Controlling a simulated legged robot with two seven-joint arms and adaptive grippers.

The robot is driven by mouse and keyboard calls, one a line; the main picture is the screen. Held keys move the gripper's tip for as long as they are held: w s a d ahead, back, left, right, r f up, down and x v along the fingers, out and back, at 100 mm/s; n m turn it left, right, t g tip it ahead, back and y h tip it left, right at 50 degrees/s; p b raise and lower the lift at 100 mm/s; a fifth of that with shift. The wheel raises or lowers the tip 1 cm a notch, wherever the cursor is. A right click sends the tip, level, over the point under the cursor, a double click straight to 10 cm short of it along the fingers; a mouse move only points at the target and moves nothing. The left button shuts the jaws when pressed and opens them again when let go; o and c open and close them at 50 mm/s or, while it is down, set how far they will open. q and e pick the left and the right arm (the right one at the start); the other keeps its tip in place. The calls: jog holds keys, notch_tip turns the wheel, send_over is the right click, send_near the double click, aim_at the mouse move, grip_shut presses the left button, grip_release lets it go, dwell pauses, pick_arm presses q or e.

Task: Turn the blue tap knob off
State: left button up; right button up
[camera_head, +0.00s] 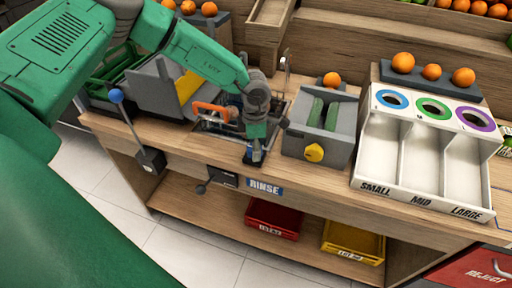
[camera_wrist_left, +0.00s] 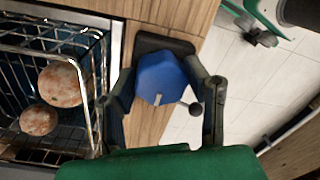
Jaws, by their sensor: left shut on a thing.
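The blue tap knob (camera_wrist_left: 160,78) shows clearly in the wrist view, on a dark base at the edge of the wooden counter. My left gripper (camera_wrist_left: 162,105) has a finger on each side of the knob and is shut on it. In the head view the left gripper (camera_head: 256,148) points down at the counter's front edge, above the RINSE label (camera_head: 265,187). There the knob (camera_head: 252,156) is mostly hidden by the fingers. My right gripper is not seen.
A wire basket (camera_wrist_left: 50,45) with two dirty round fruits stands in the basin beside the knob. A grey box with a yellow knob (camera_head: 314,152) stands to the right. A blue-ended lever (camera_head: 116,96) rises to the left. Red and yellow bins sit on the lower shelf.

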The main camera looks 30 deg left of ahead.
pick_arm(q)
jog(key=shift+w+a+r, duration=0.1)
jog(key=shift+a, duration=0.05)
jog(key=o, duration=1.1)
jog(key=shift+o, duration=0.2)
notch_tip(320, 180, up, 12)
jog(key=shift+w+a, duration=0.15)
jog(key=shift+a, duration=0.1)
jog(key=shift+f, duration=0.2)
